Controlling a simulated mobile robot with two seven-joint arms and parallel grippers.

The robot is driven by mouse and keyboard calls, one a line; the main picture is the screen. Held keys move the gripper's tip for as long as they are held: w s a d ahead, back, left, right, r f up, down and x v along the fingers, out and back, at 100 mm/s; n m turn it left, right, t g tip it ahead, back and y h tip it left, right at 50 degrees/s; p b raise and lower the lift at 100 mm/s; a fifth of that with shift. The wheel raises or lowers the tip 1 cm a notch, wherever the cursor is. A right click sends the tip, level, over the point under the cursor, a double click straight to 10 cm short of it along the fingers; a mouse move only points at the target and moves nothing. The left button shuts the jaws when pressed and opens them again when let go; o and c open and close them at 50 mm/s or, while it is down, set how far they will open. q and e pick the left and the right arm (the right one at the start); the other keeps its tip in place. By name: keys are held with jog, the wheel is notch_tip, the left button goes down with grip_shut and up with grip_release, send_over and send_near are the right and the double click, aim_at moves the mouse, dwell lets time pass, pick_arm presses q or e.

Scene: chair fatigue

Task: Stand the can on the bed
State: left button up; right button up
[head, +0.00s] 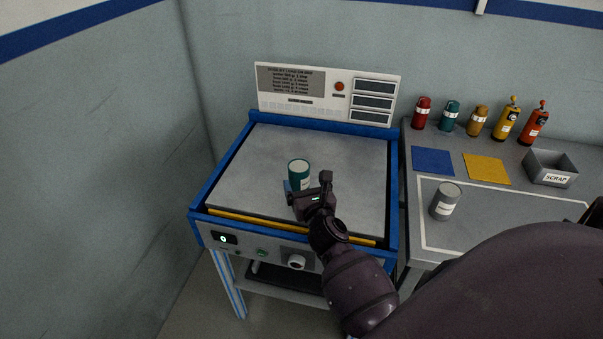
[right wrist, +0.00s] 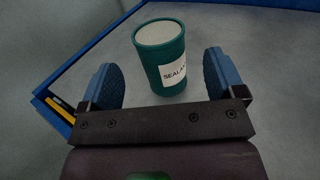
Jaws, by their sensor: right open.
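A teal can (head: 299,174) with a pale top stands upright on the grey bed (head: 262,150) of the blue-framed machine. In the right wrist view the same can (right wrist: 161,58) shows a white label beginning "SEALA". My right gripper (head: 307,186) is low over the bed at the can's near side. In the wrist view the blue fingers are spread wide, with the can between and slightly beyond them and a gap on each side. The can's lower part is partly hidden in the head view. My left gripper is not in view.
A grey can (head: 445,203) stands on the bench at right, near blue (head: 432,161) and yellow (head: 484,169) mats and a scrap bin (head: 551,168). Several coloured bottles line the bench's back. A control panel (head: 326,92) rises behind the bed. Most of the bed is clear.

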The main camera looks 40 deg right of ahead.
jog(key=shift+v, duration=3.1)
jog(key=shift+r, duration=0.1)
